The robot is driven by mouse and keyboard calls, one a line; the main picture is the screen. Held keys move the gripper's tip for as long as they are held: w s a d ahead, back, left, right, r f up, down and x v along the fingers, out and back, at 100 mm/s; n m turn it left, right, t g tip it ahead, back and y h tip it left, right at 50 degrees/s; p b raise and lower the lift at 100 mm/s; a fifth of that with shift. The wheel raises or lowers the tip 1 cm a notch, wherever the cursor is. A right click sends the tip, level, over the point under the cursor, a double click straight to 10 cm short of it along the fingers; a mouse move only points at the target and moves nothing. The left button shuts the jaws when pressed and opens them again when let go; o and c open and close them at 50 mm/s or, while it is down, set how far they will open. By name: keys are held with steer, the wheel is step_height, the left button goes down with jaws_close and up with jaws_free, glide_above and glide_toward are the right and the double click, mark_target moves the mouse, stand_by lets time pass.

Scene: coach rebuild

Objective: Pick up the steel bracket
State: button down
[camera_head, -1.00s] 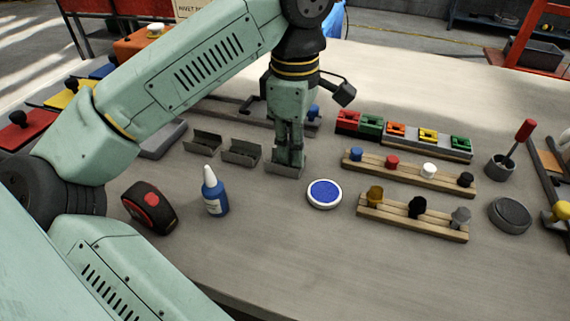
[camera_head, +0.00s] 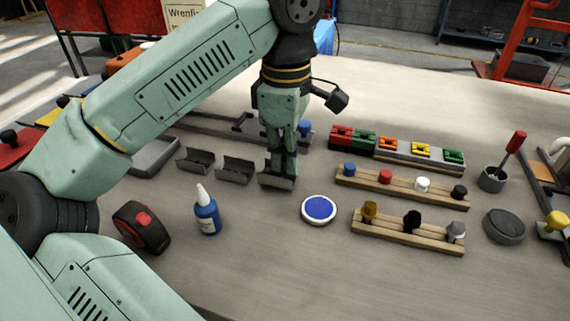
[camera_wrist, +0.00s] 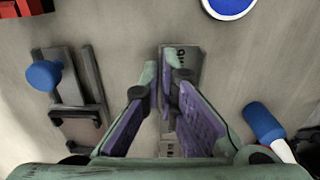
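Three grey steel channel brackets stand in a row left of centre in the head view: a left one (camera_head: 196,160), a middle one (camera_head: 235,170) and a right one (camera_head: 277,182). My gripper (camera_head: 282,170) points down at the right bracket, its fingertips close together at the bracket's upright wall. In the wrist view, my gripper (camera_wrist: 161,70) has one finger on each side of the left wall of the bracket (camera_wrist: 190,62), appearing shut on it. The bracket seems slightly tilted and perhaps just off the table. Fingers partly hide it.
A blue bottle (camera_head: 207,212), black-red tape measure (camera_head: 141,227) and blue-topped disc (camera_head: 318,209) stand in front. Wooden peg rails (camera_head: 400,190) and colored blocks (camera_head: 364,140) lie right. A grey clamp-like fixture (camera_wrist: 72,85) is close behind. The table's front middle is clear.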

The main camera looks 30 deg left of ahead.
step_height(320, 180, up, 2)
steer(key=shift+s+d+r+b, duration=0.1)
steer(key=shift+s+b, duration=0.05)
steer(key=shift+b, duration=0.15)
steer(key=s+d, duration=0.3)
steer(key=s, duration=0.1)
steer(key=s+d+r+b, duration=0.1)
steer(key=s+d, duration=0.2)
steer(key=s, duration=0.1)
steer(key=s+d+b, duration=0.1)
steer(key=s+d, duration=0.2)
steer(key=s, duration=0.1)
steer(key=shift+s+r, duration=0.15)
steer(key=shift+r, duration=0.1)
steer(key=shift+s+d+r+p, duration=0.1)
steer(key=shift+s+r+p, duration=0.1)
steer(key=shift+r+p, duration=0.25)
step_height(320, 180, up, 4)
steer(key=p, duration=0.3)
steer(key=shift+f+p, duration=0.2)
steer(key=shift+p, duration=0.15)
